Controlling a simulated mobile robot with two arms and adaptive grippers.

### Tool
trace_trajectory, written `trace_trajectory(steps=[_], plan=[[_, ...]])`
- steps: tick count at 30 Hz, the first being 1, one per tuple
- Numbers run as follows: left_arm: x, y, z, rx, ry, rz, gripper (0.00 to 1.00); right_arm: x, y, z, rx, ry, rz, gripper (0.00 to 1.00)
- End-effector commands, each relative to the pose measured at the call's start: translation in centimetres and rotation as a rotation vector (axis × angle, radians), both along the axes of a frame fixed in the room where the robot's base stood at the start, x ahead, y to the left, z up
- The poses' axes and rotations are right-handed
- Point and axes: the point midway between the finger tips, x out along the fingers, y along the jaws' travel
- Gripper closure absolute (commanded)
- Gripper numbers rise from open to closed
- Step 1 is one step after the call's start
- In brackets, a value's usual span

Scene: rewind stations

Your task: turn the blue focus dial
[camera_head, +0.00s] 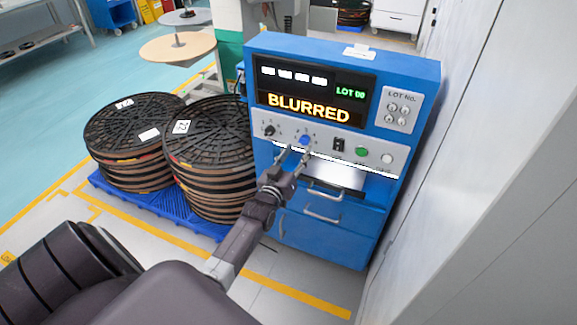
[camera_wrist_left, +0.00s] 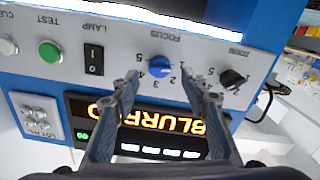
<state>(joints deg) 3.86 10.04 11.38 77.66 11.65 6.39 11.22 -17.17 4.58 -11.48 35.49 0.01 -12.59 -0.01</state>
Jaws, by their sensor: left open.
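The blue focus dial (camera_head: 304,140) sits on the pale control strip of a blue machine (camera_head: 340,52), under a display (camera_head: 312,94) that reads BLURRED and LOT 00. My left gripper (camera_head: 295,153) is open just in front of and below the dial. In the left wrist view, turned upside down, the dial (camera_wrist_left: 159,67) shows beyond and between the two fingertips (camera_wrist_left: 160,80), with numbers around it. A gap seems to remain between fingers and dial. The black zoom knob (camera_wrist_left: 233,79) is beside it. My right gripper is not in view.
The strip also holds a black lamp switch (camera_head: 339,145), a green test button (camera_head: 362,151) and a white button (camera_head: 387,158). Drawer handles (camera_head: 322,216) stick out below. Stacked reels (camera_head: 212,150) stand on a blue pallet at left; a grey wall (camera_head: 480,160) is close at right.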

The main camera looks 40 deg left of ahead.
Motion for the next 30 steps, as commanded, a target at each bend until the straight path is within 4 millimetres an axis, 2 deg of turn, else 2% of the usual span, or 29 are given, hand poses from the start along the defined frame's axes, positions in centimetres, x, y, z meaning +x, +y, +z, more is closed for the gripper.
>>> trace_trajectory(steps=[1,6,12,18,30], plan=[[-1.1,-0.3,-0.1,0.000,0.002,0.000,0.59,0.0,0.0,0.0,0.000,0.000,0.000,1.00],[-4.3,-1.0,-0.2,-0.001,0.003,0.000,0.59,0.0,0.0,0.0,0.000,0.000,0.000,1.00],[-6.9,-1.7,-0.1,-0.001,0.003,0.000,0.59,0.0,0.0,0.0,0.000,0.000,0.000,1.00],[-7.9,-1.9,-0.1,-0.001,0.002,0.000,0.59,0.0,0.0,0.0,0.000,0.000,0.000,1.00],[-7.9,-1.9,0.0,0.000,0.001,0.001,0.59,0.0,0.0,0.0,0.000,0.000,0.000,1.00]])
